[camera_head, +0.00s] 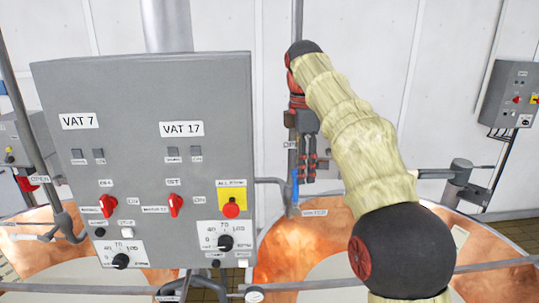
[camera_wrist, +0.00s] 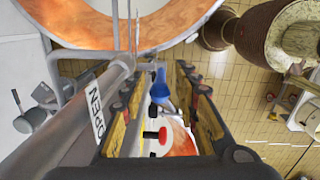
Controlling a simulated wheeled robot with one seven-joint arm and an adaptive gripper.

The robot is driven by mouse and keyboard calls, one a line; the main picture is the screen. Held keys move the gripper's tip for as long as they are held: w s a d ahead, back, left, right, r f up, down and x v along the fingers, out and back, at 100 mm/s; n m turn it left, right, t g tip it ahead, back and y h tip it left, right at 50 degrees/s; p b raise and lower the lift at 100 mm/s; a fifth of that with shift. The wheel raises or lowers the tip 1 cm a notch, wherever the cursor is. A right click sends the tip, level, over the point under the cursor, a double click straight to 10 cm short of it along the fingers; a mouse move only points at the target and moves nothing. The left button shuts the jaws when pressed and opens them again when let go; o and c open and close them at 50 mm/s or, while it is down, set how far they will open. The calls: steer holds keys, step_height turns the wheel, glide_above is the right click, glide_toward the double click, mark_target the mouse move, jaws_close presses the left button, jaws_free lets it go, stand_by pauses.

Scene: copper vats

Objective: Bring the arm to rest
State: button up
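My gripper (camera_head: 308,172) hangs fingers-down at the end of my raised arm, right of the control panel and in front of a vertical pipe. In the wrist view my gripper (camera_wrist: 157,85) has its two fingers apart. A blue valve handle (camera_head: 295,187) is just below and left of the fingers in the head view. The blue handle (camera_wrist: 160,83) shows in the gap between the fingers in the wrist view. I cannot tell whether a finger touches it. Nothing is visibly gripped.
A grey control panel (camera_head: 150,225) labelled VAT 7 and VAT 17 stands close on the left. Copper vats (camera_head: 285,250) lie below, with rails across. A pipe (camera_wrist: 95,105) labelled OPEN runs beside my left finger. Another box (camera_head: 508,92) hangs on the right wall.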

steer(key=s+d+f+m+t+b, duration=0.1)
steer(key=s+f+m+b, duration=0.5)
steer(key=f, duration=1)
steer(key=s+d+f+m+t+b, duration=0.2)
steer(key=s+f+m+b, duration=0.4)
steer(key=s+f+b, duration=0.6)
steer(key=s+d+f+m+t+b, duration=0.2)
steer(key=s+d+f+m+b, duration=0.2)
steer(key=s+f, duration=1.3)
step_height(320, 180, down, 4)
steer(key=m+b, duration=0.3)
steer(key=b, duration=0.2)
steer(key=shift+r, duration=0.2)
